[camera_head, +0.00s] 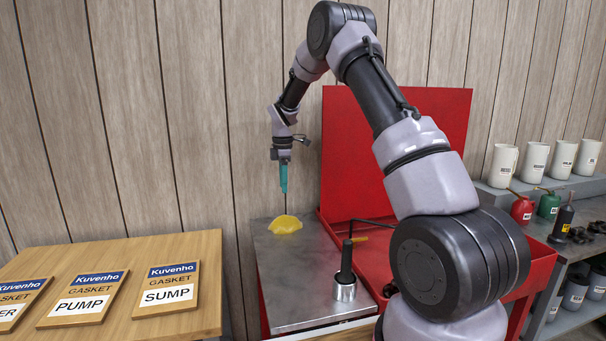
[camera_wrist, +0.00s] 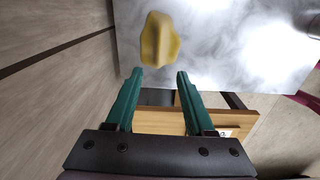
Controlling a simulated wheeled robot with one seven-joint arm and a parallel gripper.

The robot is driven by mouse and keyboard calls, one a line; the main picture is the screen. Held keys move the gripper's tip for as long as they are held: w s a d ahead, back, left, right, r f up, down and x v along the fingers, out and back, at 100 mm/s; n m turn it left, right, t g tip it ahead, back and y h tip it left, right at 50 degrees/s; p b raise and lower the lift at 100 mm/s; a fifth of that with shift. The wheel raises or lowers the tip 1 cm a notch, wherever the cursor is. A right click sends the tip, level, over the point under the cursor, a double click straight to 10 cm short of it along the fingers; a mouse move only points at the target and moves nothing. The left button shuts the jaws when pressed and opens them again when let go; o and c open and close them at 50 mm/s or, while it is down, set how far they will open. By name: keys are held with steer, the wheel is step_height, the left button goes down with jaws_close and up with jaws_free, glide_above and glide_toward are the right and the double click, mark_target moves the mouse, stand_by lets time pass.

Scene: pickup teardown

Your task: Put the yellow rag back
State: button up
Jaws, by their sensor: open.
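The gripper and the rag are not touching. No place marked for the rag can be made out.
A metal cup with a black handle (camera_head: 345,288) stands on the metal top. An open red lid (camera_head: 350,150) rises behind. A wooden table (camera_head: 215,270) with gasket boxes (camera_head: 168,285) is at left.

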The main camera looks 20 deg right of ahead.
steer(key=s+d+r+m+t+y, duration=0.1)
steer(key=s+d+r+m+t, duration=0.1)
steer(key=s+r+m, duration=0.5)
steer(key=s+d+r+m+t, duration=0.1)
steer(key=s+d+r+m, duration=0.1)
steer(key=s+r, duration=0.9)
steer(key=s+d+r+m+t, duration=0.1)
steer(key=s+r+m+t, duration=0.1)
steer(key=s+m, duration=0.4)
steer(key=s+d+r+m+t+y, duration=0.1)
steer(key=s+r+m, duration=0.4)
steer(key=s, duration=1)
steer(key=shift+s+m+t, duration=0.4)
steer(key=shift+m+t, duration=0.1)
steer(key=shift+m, duration=0.4)
steer(key=shift+d, duration=0.1)
